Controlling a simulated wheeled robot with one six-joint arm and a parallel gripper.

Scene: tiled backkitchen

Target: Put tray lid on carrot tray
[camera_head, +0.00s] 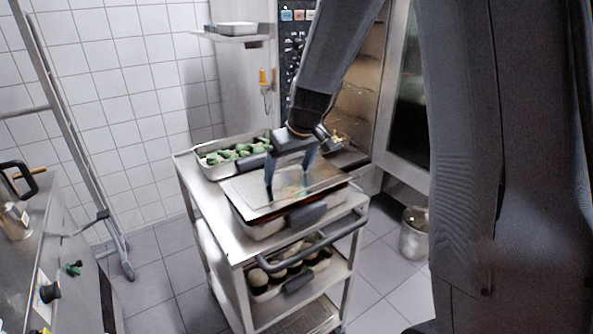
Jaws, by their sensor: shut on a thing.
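My gripper (287,186) is above the metal cart, pointing down, with its blue-tinted fingers at the top of a flat metal tray lid (262,200). It is shut on the lid, though the lid's handle is hard to make out between the fingers. The lid lies over a metal tray (262,231) at the front of the cart's top and covers most of its opening. A dark reddish-orange strip shows under the lid's right front edge, so the lid looks slightly raised or tilted there. I cannot tell whether it touches the rim. The tray's contents are mostly hidden.
The cart (354,203) also carries a tray of green vegetables (214,172) at the back left. A tray of pale round items (262,285) is on its lower shelf. A counter (30,255) is at left, an open oven (358,105) behind, and a metal bin (414,238) at right.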

